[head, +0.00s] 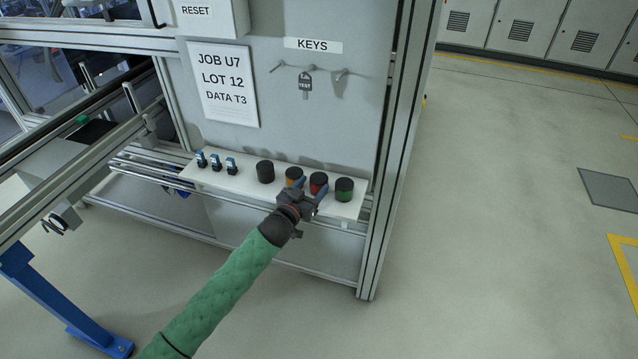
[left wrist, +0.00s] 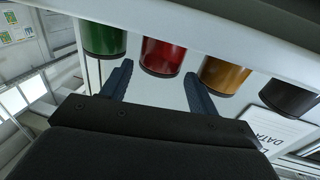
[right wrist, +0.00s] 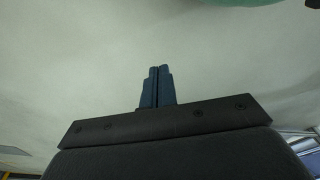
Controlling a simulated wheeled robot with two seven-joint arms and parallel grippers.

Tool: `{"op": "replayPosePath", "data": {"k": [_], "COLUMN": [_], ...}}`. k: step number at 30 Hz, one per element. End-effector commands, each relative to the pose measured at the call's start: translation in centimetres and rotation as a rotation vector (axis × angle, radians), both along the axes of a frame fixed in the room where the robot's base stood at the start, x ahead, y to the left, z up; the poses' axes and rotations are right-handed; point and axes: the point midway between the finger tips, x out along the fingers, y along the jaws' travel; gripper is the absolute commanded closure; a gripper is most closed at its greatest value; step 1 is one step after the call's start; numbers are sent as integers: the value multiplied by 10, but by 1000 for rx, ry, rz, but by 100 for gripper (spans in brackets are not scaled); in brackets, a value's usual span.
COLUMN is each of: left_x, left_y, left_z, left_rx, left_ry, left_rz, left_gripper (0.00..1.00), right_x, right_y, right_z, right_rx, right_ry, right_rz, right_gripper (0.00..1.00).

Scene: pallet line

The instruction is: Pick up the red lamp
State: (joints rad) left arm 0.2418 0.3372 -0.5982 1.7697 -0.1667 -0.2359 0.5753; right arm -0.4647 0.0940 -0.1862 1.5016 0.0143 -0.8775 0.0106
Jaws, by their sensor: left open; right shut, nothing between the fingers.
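The red lamp (head: 318,180) stands on the white shelf (head: 215,178) under the panel, between an amber lamp (head: 294,174) and a green lamp (head: 344,188). It has a dark cap. In the left wrist view the red lamp (left wrist: 163,55) lies ahead of my left gripper (left wrist: 158,88), between the lines of its two fingers. In the head view my left gripper (head: 312,187) is open at the near side of the red lamp and hides its lower part. My right gripper (right wrist: 157,86) is shut and empty, and shows only in its wrist view.
A black lamp (head: 265,171) and several small blue-and-black parts (head: 216,163) stand farther left on the shelf. A key (head: 305,84) hangs on the panel above. A metal post (head: 385,200) rises right of the shelf. The floor to the right is clear.

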Motion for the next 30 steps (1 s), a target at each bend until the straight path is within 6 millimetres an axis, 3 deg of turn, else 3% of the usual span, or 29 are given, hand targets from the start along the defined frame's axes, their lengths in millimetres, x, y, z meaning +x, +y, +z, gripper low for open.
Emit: {"op": "replayPosePath", "data": {"k": [7, 19, 30], "left_x": [15, 46, 54], "left_y": [-8, -27, -31], "left_z": [1, -1, -4], "left_rx": [2, 2, 2], "left_ry": [0, 1, 1], "left_rz": [1, 1, 1], "left_gripper": [40, 40, 40], "right_x": [-5, -23, -27], "right_y": [0, -17, -21], "right_z": [-18, -60, -69], "right_rx": [0, -15, -17], "right_ry": [-5, -34, -41], "right_rz": [2, 12, 14], "right_gripper": [100, 100, 100]}}
